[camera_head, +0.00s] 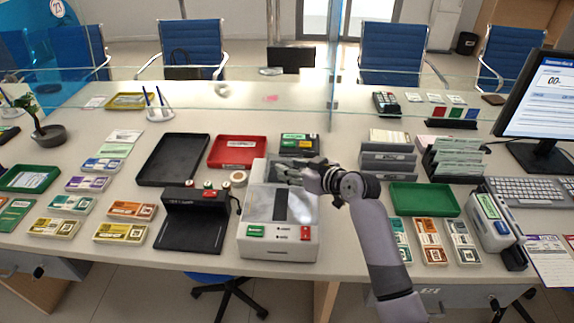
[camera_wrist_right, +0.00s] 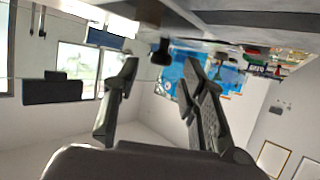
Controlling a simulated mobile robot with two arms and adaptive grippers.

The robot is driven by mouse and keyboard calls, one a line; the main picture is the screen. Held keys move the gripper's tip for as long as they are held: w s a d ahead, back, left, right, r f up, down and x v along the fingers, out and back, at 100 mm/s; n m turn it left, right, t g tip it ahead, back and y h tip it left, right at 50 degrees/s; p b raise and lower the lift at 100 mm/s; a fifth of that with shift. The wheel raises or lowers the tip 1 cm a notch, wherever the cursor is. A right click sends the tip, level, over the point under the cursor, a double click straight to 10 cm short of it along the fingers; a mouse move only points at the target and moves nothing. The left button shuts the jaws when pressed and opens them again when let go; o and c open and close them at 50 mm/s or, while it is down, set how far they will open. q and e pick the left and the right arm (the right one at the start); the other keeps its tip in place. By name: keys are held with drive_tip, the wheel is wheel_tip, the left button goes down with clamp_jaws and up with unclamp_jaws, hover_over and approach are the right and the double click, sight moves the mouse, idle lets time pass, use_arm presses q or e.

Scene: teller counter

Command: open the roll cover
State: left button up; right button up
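A white machine (camera_head: 279,246) stands near the front edge of the counter, with a green label at its front left and a red one at its front right. A grey, glossy lid-like part (camera_head: 300,208) with a dark strip lies on its top; it looks shut, and I cannot tell for sure that it is the roll cover. My right gripper (camera_head: 283,172) is over the back part of the machine, hiding some of it. In the right wrist view its fingers (camera_wrist_right: 158,92) are spread with nothing between them. I cannot tell whether it touches the machine. My left gripper is not in view.
A black device (camera_head: 190,230) stands left of the machine, with stamps and a pale roll (camera_head: 239,178) nearby. Behind are a black tray (camera_head: 172,160) and a red tray (camera_head: 238,151). A green tray (camera_head: 424,199) lies to the right. A glass screen crosses behind the counter.

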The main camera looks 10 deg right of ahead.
sight(284, 164)
drive_tip(key=shift+x, duration=1.35)
clamp_jaws()
